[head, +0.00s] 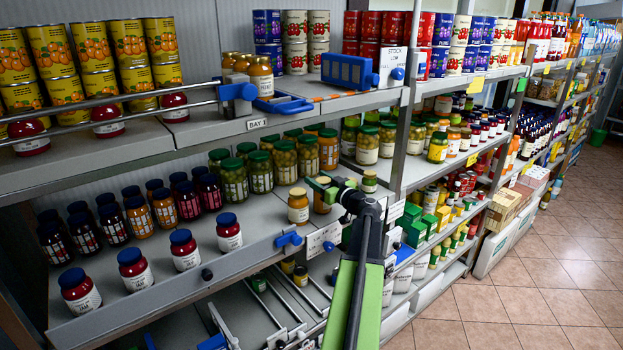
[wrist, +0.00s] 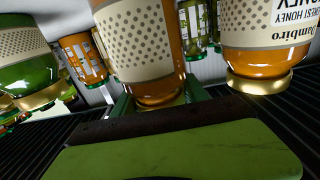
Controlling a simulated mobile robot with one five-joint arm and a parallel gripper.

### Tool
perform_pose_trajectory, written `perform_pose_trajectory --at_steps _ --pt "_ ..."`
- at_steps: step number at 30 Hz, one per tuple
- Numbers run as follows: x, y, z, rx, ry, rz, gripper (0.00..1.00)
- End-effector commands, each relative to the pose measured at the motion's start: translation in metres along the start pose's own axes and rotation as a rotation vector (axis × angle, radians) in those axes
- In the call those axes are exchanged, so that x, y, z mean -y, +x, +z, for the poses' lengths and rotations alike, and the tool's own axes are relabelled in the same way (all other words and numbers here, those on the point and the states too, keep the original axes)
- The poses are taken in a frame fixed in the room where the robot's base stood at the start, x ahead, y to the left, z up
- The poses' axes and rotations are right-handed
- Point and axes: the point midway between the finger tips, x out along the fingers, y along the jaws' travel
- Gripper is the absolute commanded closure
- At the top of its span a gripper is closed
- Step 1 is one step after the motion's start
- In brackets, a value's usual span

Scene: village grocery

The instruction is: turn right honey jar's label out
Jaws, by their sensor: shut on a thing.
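The right honey jar (head: 321,206) stands at the shelf's front edge in the head view, partly hidden by my gripper (head: 326,186). In the wrist view, which is upside down, this amber jar (wrist: 155,85) is between my green fingers (wrist: 158,100). My gripper is shut on it. A cream dotted part of its label faces the wrist camera, and no lettering shows on it. Another honey jar (head: 298,206) stands just left of it in the head view. In the wrist view that jar (wrist: 262,62) is at the right, its lettered label facing the camera.
Green-lidded jars (head: 285,162) stand behind on the same shelf. A jar with green contents (wrist: 30,75) is close by in the wrist view. Blue-lidded jars (head: 229,232) stand at the front left. The shelf above (head: 340,103) overhangs, and a grey upright (head: 412,90) stands to the right.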

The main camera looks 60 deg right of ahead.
Motion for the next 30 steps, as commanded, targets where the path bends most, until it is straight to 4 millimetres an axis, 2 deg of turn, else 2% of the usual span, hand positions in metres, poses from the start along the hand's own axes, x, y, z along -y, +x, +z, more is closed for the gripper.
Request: perform_pose_trajectory --at_steps 8,19,30 --pt "0.002 -0.001 0.0 -0.001 0.001 0.056 1.0" --pt "-0.008 -0.002 0.0 -0.001 0.0 0.423 1.0" --pt "-0.011 -0.002 0.004 -0.001 0.0 0.421 1.0"
